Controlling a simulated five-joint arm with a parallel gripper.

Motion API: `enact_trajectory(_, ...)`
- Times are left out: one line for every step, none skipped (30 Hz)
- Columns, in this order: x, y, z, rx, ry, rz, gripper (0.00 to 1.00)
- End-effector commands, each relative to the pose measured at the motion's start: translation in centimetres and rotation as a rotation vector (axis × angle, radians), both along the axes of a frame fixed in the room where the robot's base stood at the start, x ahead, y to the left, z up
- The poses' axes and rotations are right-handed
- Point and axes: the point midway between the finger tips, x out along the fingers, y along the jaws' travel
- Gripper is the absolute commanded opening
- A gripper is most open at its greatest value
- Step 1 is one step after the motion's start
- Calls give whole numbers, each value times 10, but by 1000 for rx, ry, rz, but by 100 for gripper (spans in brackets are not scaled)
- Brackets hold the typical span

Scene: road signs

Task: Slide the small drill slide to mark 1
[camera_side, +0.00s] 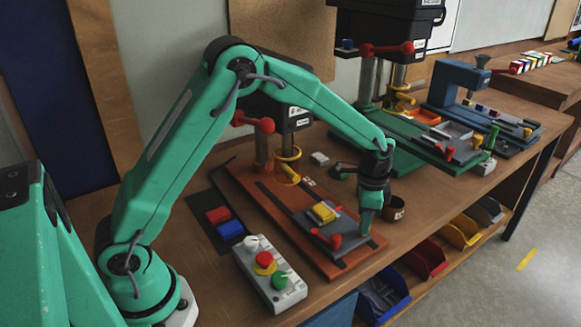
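The smaller drill press (289,118) stands on an orange base (255,190), partly hidden behind my arm. Its grey slide plate (350,241) lies near the front end of the base and carries a yellow block (323,212). A red knob (336,241) shows at the slide's front left. My gripper (367,232) points down at the slide's right edge, with its tip close to it. I cannot tell whether they touch. The fingers overlap in this view, so their opening is hidden. The numbers of any marks are too small to read.
A grey control box (269,274) with red and green buttons stands at the front left. Red (217,215) and blue (230,230) blocks lie on a dark mat. A brown cup (395,208) stands just right of my gripper. A larger drill on a green base (400,135) stands behind.

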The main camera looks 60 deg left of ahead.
Motion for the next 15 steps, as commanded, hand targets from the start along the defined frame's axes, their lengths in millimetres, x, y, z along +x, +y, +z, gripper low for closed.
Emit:
enact_trajectory(0,0,0,1,1,0,13)
enact_trajectory(0,0,0,1,1,0,7)
enact_trajectory(0,0,0,0,1,0,0)
enact_trajectory(0,0,0,0,1,0,0)
enact_trajectory(0,0,0,0,1,0,0)
enact_trajectory(0,0,0,0,1,0,0)
enact_trajectory(0,0,0,0,1,0,0)
enact_trajectory(0,1,0,0,1,0,0)
enact_trajectory(0,2,0,0,1,0,0)
enact_trajectory(0,4,0,0,1,1,0)
enact_trajectory(0,6,0,0,1,1,0)
enact_trajectory(0,10,0,0,1,2,0)
enact_trajectory(0,14,0,1,2,3,0)
enact_trajectory(0,19,0,1,2,4,0)
enact_trajectory(0,26,0,1,2,4,0)
